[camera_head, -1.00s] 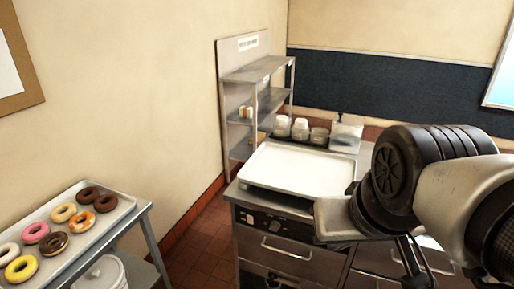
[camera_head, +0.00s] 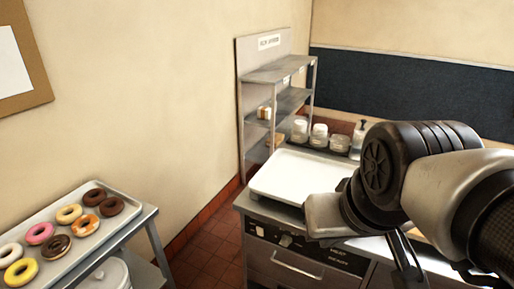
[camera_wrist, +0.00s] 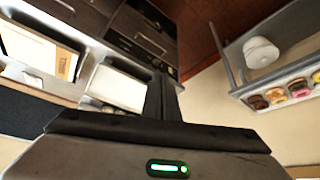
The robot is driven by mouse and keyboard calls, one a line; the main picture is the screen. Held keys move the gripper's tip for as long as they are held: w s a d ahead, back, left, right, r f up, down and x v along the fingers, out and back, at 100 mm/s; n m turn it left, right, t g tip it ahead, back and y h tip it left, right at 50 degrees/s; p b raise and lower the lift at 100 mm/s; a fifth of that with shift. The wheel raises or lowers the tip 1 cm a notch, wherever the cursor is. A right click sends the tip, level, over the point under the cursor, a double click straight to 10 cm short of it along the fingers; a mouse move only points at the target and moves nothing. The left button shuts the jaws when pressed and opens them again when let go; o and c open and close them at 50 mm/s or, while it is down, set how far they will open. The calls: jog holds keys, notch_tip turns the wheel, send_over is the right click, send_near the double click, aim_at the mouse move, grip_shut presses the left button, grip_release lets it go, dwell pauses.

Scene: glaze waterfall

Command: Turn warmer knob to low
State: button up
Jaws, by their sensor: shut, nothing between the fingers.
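The warmer control panel (camera_head: 312,249) is a dark strip along the front of the steel counter unit, under the white tray. White lettering lies right of the knob. My gripper (camera_wrist: 165,78) shows in the wrist view with its two dark fingers together and nothing between them. In the head view my arm covers part of the counter, and the fingertips are not clear there. The fingers look apart from the knob, which I cannot make out in the wrist view.
A white tray (camera_head: 290,178) lies on the counter above the panel. A drawer handle (camera_head: 297,266) sticks out below it. Jars (camera_head: 319,134) and a metal shelf rack (camera_head: 278,75) stand behind. A donut tray (camera_head: 110,216) on a cart is at left, with open floor between.

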jog(key=o, duration=0.4)
jog(key=shift+s+f, duration=0.15)
jog(key=shift+c, duration=0.2)
jog(key=o, duration=0.7)
jog(key=shift+n+g+h, duration=0.3)
jog(key=shift+n+g, duration=0.5)
notch_tip(320, 180, down, 5)
jog(key=shift+s+r+b, duration=0.1)
jog(key=shift+s+b, duration=0.05)
jog(key=shift+b, duration=0.75)
jog(key=m+t+h+b, duration=0.7)
jog(key=m+t+b, duration=0.7)
jog(key=m, duration=2)
send_near(284, 244)
jog(key=shift+g, duration=0.8)
jog(key=b+x, duration=0.1)
jog(key=x, duration=0.1)
jog(key=b+x, duration=0.2)
jog(key=x, duration=0.1)
jog(key=r+b+x, duration=0.1)
jog(key=x, duration=0.2)
jog(key=shift+w+r+b, duration=0.1)
jog(key=shift+w+b, duration=0.2)
jog(key=shift+b, duration=0.1)
jog(key=c, duration=1.1)
